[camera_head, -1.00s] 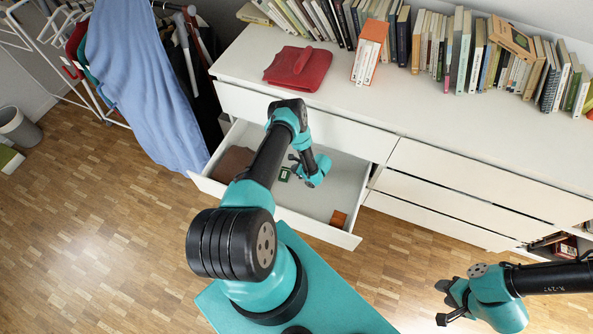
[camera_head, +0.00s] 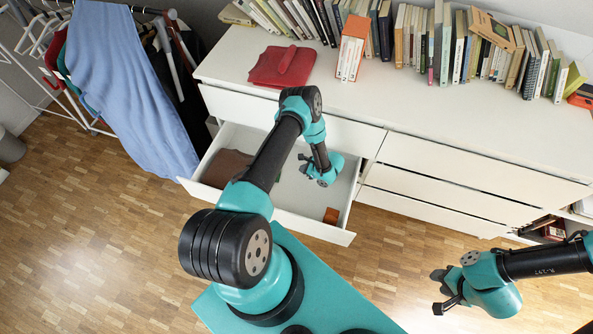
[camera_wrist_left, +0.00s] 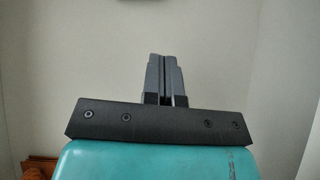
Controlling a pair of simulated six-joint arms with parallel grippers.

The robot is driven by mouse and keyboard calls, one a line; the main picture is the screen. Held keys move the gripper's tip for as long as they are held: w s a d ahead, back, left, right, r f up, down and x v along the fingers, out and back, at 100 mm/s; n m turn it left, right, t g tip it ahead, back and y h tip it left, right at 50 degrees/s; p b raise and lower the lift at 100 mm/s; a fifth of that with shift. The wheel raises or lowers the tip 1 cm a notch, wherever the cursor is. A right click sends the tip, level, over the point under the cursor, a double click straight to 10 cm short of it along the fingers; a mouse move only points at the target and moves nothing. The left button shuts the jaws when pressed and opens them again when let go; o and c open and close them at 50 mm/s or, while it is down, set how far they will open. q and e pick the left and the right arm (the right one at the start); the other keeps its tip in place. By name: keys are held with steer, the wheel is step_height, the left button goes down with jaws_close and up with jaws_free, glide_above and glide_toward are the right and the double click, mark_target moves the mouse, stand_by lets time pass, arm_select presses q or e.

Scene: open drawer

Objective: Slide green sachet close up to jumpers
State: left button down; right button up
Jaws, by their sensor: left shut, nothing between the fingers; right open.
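The brown folded jumpers (camera_head: 226,168) lie in the left part of the open drawer (camera_head: 300,225), partly covered by my left arm. My right gripper (camera_head: 438,292) is open and empty, over the floor in front of the dresser.
A small orange-brown box (camera_head: 331,215) stands near the drawer's front right corner. A red folded cloth (camera_head: 282,66) and a row of books (camera_head: 440,45) are on the dresser top (camera_head: 400,105). Blue cloth (camera_head: 135,100) hangs at the left. The drawer's right part is largely bare.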

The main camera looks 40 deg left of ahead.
arm_select(q)
steer(key=shift+v, duration=1.15)
